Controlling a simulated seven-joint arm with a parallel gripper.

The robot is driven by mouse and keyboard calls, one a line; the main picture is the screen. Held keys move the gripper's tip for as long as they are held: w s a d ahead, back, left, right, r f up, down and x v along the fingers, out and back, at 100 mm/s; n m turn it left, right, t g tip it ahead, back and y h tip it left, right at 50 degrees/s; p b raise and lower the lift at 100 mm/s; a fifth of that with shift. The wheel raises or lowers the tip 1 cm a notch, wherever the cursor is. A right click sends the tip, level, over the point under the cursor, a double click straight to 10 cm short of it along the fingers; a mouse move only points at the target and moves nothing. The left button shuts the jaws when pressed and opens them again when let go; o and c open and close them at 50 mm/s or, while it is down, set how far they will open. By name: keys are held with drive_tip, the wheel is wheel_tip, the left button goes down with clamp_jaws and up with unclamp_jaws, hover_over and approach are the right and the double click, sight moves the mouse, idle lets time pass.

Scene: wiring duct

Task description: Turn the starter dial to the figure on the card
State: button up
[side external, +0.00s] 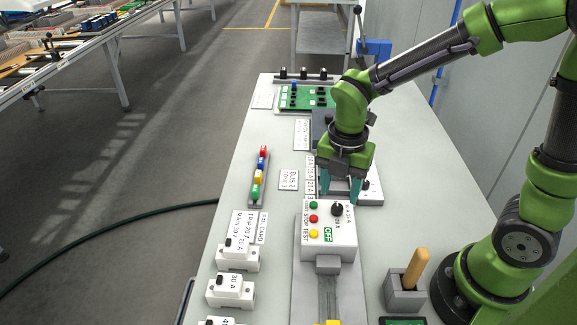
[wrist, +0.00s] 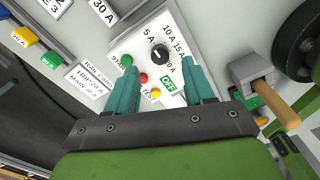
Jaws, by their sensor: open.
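The starter (side external: 318,245) is a white box with green, red and yellow buttons and a green OFF label. Its black dial (side external: 337,209) also shows in the wrist view (wrist: 160,54), ringed by figures including 5 A, 10 A and 15 A. I cannot tell for sure which figure the dial points to. The rail card (wrist: 88,84) reads TRIP 20 A, MAIN 30 A; it lies left of the starter in the side view (side external: 249,226). My gripper (side external: 341,192) is open and empty near the dial, with its teal fingertips apart (wrist: 158,66); contact is not visible.
White breakers (side external: 237,257) stand left of the starter. A grey holder (side external: 404,297) with a wooden handle (side external: 415,268) stands at the right. A strip of coloured blocks (side external: 259,177) and a green circuit board (side external: 305,97) lie farther back. The bench left of the starter is partly clear.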

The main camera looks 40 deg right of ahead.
sight(337, 206)
drive_tip(key=shift+f, duration=2.15)
drive_tip(key=shift+c, duration=0.3)
clamp_jaws()
